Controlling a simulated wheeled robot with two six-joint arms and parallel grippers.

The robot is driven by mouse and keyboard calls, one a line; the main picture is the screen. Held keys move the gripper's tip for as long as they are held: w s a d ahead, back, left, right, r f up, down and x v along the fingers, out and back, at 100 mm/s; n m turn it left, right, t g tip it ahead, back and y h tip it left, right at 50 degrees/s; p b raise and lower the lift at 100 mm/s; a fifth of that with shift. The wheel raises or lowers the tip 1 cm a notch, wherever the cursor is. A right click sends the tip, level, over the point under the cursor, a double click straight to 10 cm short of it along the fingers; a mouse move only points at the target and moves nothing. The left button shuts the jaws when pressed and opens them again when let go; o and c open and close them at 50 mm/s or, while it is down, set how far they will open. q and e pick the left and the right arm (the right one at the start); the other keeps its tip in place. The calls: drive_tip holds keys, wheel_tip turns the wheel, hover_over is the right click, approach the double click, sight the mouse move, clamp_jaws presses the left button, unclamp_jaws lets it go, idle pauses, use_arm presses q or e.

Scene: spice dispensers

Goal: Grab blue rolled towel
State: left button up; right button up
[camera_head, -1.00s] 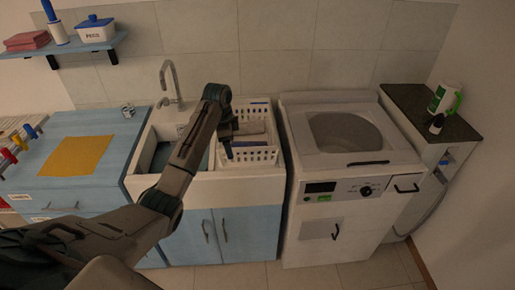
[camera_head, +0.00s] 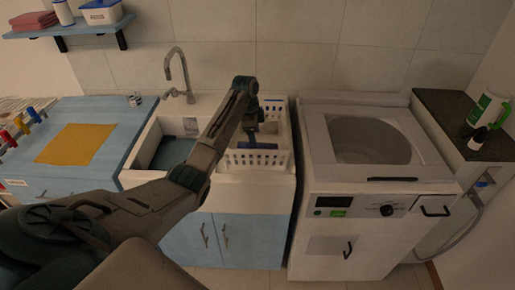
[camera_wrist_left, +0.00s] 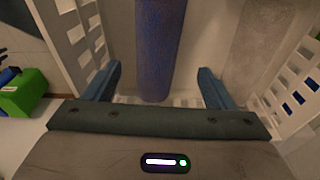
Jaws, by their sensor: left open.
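The blue rolled towel (camera_wrist_left: 160,45) lies in a white perforated basket (camera_head: 256,159). In the left wrist view it runs away from my gripper, with its near end close to the basket's near wall. My left gripper (camera_wrist_left: 160,72) is open, with one finger on each side of the towel's line. A gap shows on both sides, and the fingers do not grip it. In the head view my left gripper (camera_head: 251,128) is over the basket, and my arm and gripper hide most of its inside. My right gripper is not in view.
A grey-beige rolled item (camera_wrist_left: 257,40) lies to the right of the towel. The basket walls rise on both sides. The sink with its faucet (camera_head: 176,72) is left of the basket. A white washing machine (camera_head: 385,165) stands to the right.

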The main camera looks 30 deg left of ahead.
use_arm(q)
drive_tip(key=shift+w+d+f, duration=0.1)
drive_tip(key=shift+f, duration=0.2)
drive_tip(key=f+p, duration=0.1)
drive_tip(key=f, duration=0.1)
drive_tip(key=d+f+p, duration=0.1)
drive_tip(key=f, duration=0.1)
drive_tip(key=shift+f+p, duration=0.25)
drive_tip(key=shift+p, duration=0.1)
drive_tip(key=shift+f, duration=0.4)
drive_tip(key=shift+c, duration=0.5)
drive_tip(key=c, duration=1)
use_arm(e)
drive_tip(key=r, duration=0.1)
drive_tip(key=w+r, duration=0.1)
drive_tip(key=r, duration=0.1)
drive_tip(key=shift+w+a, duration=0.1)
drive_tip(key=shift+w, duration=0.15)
